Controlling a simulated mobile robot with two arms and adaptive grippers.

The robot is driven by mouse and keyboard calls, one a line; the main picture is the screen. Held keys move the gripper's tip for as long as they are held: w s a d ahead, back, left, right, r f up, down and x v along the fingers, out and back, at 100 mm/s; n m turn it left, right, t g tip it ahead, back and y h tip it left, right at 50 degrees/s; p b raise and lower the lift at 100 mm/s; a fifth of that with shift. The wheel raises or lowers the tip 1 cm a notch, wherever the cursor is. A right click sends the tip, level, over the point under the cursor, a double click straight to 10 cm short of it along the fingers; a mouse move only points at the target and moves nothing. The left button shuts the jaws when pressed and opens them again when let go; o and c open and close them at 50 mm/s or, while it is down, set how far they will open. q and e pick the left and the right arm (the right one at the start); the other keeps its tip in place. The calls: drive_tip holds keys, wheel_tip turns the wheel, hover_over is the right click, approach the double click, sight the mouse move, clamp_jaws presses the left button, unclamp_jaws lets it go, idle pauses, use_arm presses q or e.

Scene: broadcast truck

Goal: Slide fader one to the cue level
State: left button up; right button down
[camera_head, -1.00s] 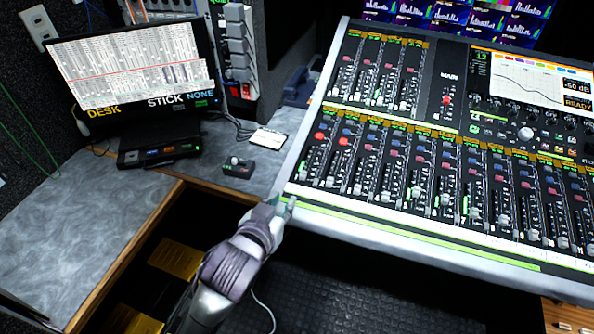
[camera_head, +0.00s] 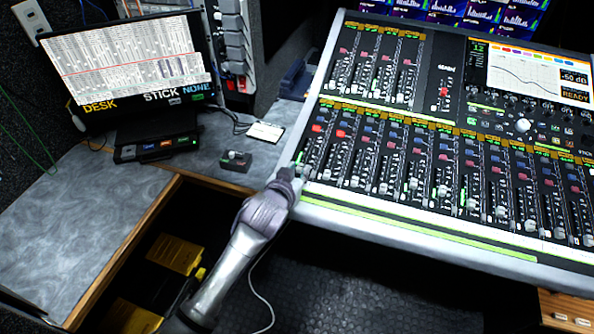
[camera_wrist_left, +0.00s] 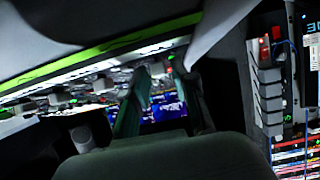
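The mixing desk (camera_head: 420,216) fills the right side of the head view. Fader one's strip (camera_head: 312,147) is leftmost in the lower bank, below a red button. My left gripper (camera_head: 299,166) is over the strip's lower end and covers part of it. I cannot make out the fader one cap or whether the fingers touch it. In the left wrist view the two greenish fingers (camera_wrist_left: 164,75) stand apart, with a gap between them toward the desk's controls. The desk screen (camera_head: 540,72) reads about "-50 dB" and "READY". My right gripper is not in view.
Other fader strips (camera_head: 440,180) lie close to the right. A small joystick box (camera_head: 235,162) and a white card (camera_head: 265,132) rest on the grey counter (camera_head: 85,215). A monitor (camera_head: 130,70) stands behind. An open recess with yellow boxes (camera_head: 175,254) lies below.

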sight(309, 147)
use_arm(q)
clamp_jaws()
drive_tip(key=w, duration=0.1)
drive_tip(key=w+d, duration=0.1)
drive_tip(key=w, duration=0.3)
drive_tip(key=shift+w+d+r, duration=0.1)
drive_tip(key=shift+d+r, duration=0.25)
unclamp_jaws()
